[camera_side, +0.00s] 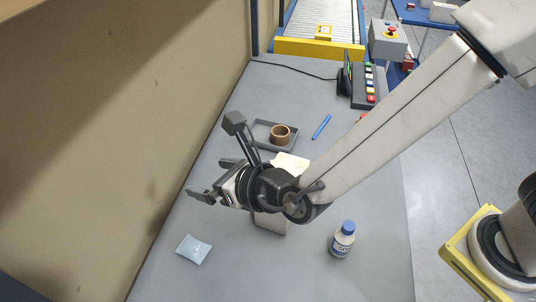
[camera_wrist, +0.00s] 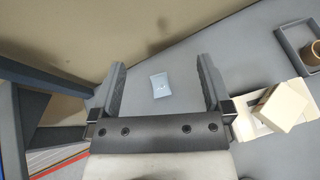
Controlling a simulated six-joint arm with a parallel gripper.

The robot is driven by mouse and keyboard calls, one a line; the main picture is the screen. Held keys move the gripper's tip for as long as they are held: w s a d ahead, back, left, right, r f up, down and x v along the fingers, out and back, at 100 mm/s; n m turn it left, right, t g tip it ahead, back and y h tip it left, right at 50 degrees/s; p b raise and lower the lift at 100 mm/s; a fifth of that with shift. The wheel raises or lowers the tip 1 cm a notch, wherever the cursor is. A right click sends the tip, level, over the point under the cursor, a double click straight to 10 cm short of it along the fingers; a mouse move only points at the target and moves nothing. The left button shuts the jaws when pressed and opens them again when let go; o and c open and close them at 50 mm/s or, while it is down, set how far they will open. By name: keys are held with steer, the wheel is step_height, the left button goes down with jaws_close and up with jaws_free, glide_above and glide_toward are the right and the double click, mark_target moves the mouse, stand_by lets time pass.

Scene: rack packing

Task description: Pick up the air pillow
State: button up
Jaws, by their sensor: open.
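The air pillow (camera_side: 194,250) is a small pale blue packet lying flat on the grey table at the lower left in the side view. It also shows in the wrist view (camera_wrist: 160,85), between the two fingers in the picture but beyond them. My gripper (camera_side: 209,179) is open and empty, raised above the table behind the pillow. In the wrist view my gripper (camera_wrist: 162,88) has its two dark fingers wide apart. Nothing hides the pillow in either view.
A white bottle with a blue cap (camera_side: 343,240) stands right of the pillow. A grey tray (camera_side: 262,146) holds a brown tape roll (camera_side: 280,133); a blue pen (camera_side: 322,127) lies nearby. A pale box (camera_wrist: 283,106) stands right of my fingers. A tan wall (camera_side: 120,100) borders the table's left.

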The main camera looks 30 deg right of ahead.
steer(key=s+a+n+y, duration=0.2)
steer(key=a, duration=0.1)
glide_toward(195, 247)
steer(key=shift+w+a+f+g, duration=0.35)
steer(key=shift+w+a, duration=0.25)
steer(key=shift+w, duration=0.25)
steer(key=shift+x, duration=1.3)
steer(key=shift+w, duration=0.15)
steer(key=shift+x, duration=2.5)
steer(key=c, duration=1.1)
steer(key=shift+r, duration=0.15)
